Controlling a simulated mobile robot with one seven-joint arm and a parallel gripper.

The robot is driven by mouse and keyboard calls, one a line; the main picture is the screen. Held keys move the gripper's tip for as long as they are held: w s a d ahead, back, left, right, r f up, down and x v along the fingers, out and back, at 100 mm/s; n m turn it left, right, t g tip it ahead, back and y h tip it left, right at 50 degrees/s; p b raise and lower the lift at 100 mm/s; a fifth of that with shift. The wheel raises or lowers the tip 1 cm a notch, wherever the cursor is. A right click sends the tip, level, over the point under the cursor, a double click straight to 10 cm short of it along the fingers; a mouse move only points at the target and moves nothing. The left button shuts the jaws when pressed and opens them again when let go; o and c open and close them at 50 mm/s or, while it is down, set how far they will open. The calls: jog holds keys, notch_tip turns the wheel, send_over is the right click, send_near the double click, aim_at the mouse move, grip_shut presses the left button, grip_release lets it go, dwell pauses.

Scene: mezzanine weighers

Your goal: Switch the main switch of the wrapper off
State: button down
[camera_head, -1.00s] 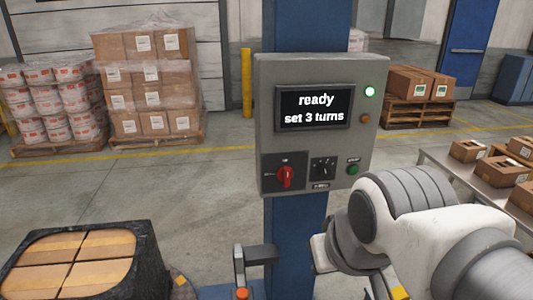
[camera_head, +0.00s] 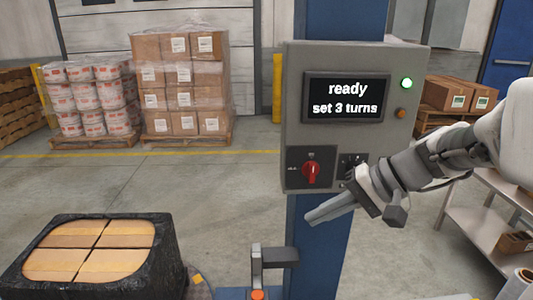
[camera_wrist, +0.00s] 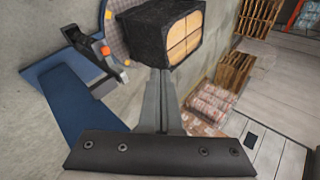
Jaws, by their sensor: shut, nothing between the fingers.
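The wrapper's grey control box (camera_head: 295,110) hangs on a blue column (camera_head: 342,20). Its screen (camera_head: 346,97) reads "ready, set 3 turns". The red main switch (camera_head: 311,172) sits on a dark plate at the box's lower left, with its handle about upright. The dial (camera_head: 352,162) to its right is partly covered by my gripper. My gripper (camera_head: 308,219) is shut and empty, its fingertips in front of the column, below the red switch and apparently clear of it. In the wrist view the closed fingers (camera_wrist: 158,76) point away from the camera; the switch is not seen there.
A black-wrapped load (camera_head: 168,262) stands at the lower left; it also shows in the wrist view (camera_wrist: 140,40). A grey bracket (camera_head: 274,256) stands below the box. A metal table (camera_head: 480,212) is at the right. Stacked cartons (camera_head: 180,85) stand behind.

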jog(key=w+d+f+m+t+y+b, duration=0.1)
jog(key=w+d+m+t+y+b, duration=0.1)
jog(key=w+d+t, duration=0.2)
jog(key=w+d+f+m+t+y+b, duration=0.1)
jog(key=w+d+t, duration=0.4)
jog(key=w+d, duration=0.5)
jog(key=d+f+m+b, duration=0.1)
jog(key=d+m+b, duration=0.1)
jog(key=d, duration=0.2)
jog(key=shift+w+d+f+t+y, duration=0.2)
jog(key=shift+f+t+y, duration=0.1)
jog(key=shift+y, duration=0.1)
send_near(318, 165)
jog(key=w, duration=0.3)
jog(key=shift+w+a, duration=0.25)
jog(key=shift+a, duration=0.05)
jog(key=a, duration=0.3)
jog(key=shift+w+a+b, duration=0.25)
jog(key=shift+b, duration=0.1)
jog(key=shift+a, duration=0.5)
